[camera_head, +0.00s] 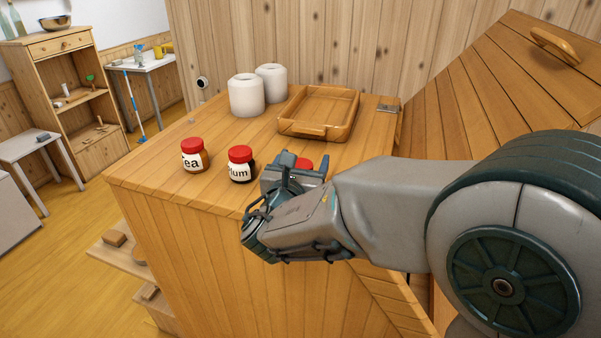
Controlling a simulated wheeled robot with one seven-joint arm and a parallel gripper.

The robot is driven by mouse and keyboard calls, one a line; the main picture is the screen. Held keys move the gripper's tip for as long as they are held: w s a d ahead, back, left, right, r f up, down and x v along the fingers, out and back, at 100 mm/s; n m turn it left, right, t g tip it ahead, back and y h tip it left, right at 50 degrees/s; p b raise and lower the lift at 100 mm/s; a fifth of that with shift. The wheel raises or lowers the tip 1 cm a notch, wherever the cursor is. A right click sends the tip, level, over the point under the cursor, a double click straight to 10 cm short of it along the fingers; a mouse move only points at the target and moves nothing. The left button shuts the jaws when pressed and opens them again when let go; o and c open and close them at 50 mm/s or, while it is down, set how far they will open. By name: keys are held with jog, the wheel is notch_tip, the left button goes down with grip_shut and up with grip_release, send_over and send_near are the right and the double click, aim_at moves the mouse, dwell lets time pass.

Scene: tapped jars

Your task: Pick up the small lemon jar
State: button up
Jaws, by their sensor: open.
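Three red-lidded jars stand in a row on the wooden cabinet top. The left jar (194,155) is amber, with a white label on which "ea" can be read. The middle jar (241,164) is dark, with a label on which "lum" can be read. The third jar (304,164) is mostly hidden behind my gripper; only part of its red lid shows, and its label is out of sight. I cannot read "lemon" on any jar. My gripper (293,173) is open, in front of the third jar and right of the middle jar; whether it touches the jar cannot be told.
Two white rolls (246,95) and an empty wooden tray (320,112) stand behind the jars. A hinged wooden lid (480,90) slopes up at the right. The cabinet top's front edge (160,193) is near the jars. Free surface lies around the left jar.

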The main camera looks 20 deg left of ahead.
jog(key=c, duration=1.2)
jog(key=shift+c, duration=0.2)
jog(key=shift+r, duration=0.15)
